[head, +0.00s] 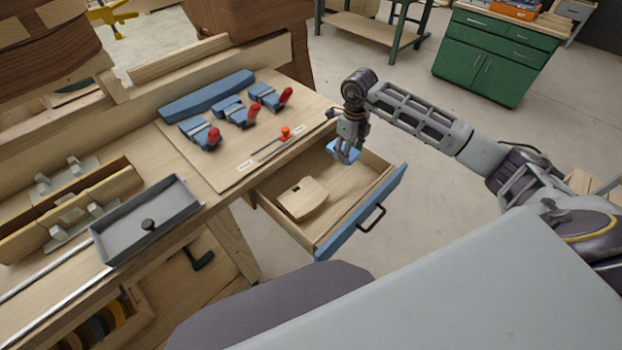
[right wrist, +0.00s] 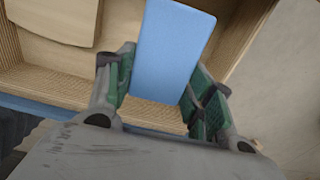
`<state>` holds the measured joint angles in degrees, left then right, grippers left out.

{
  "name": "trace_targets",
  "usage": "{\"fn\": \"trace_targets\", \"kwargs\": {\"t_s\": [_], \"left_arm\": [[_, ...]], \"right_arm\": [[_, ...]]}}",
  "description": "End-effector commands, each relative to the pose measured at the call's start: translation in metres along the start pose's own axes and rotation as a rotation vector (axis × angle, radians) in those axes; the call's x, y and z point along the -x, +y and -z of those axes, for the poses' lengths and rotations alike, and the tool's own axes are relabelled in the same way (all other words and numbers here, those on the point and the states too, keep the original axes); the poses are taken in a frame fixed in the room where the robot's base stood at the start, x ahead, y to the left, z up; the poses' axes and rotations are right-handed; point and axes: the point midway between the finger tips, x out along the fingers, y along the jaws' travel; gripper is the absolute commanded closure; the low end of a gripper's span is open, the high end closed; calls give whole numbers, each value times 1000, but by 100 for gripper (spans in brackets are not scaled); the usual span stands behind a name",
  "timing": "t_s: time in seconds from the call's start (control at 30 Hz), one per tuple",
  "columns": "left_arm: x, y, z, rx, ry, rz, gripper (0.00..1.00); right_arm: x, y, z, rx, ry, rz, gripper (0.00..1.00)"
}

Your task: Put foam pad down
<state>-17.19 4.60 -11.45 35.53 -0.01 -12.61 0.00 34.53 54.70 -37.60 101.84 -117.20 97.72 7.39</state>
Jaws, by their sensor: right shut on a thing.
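The foam pad (right wrist: 172,48) is a flat light blue block, seen large in the right wrist view between my right gripper's green-lined fingers. My right gripper (right wrist: 160,92) is shut on it. In the head view the right gripper (head: 345,150) points down over the back right part of the open drawer (head: 340,205), with the blue pad (head: 349,146) partly hidden by its fingers. I cannot tell whether the pad touches the drawer floor. The drawer has a blue front with a dark handle. My left gripper is not in view.
A wooden piece (head: 302,198) with a small slot lies in the drawer's left part. On the bench board above are several blue clamps with red tips (head: 238,112) and an orange-handled tool (head: 285,133). A grey tray (head: 148,222) sits at left. The drawer's middle is clear.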

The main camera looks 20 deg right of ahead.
Motion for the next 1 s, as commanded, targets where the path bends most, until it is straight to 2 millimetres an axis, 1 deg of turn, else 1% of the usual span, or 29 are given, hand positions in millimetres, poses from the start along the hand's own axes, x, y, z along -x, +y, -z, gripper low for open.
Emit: {"fn": "trace_targets", "kwargs": {"t_s": [0.4,0.53,0.67,0.9,1.0], "left_arm": [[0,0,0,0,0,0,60],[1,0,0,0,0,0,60],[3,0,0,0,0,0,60],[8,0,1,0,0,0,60],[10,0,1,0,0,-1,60]], "right_arm": [[0,-1,1,-24,1,1,57],[-4,-1,1,-24,1,-1,57],[-15,-1,1,-24,3,-1,57],[-47,-1,1,-23,2,-2,57],[-57,-1,1,-24,2,-1,57]]}}
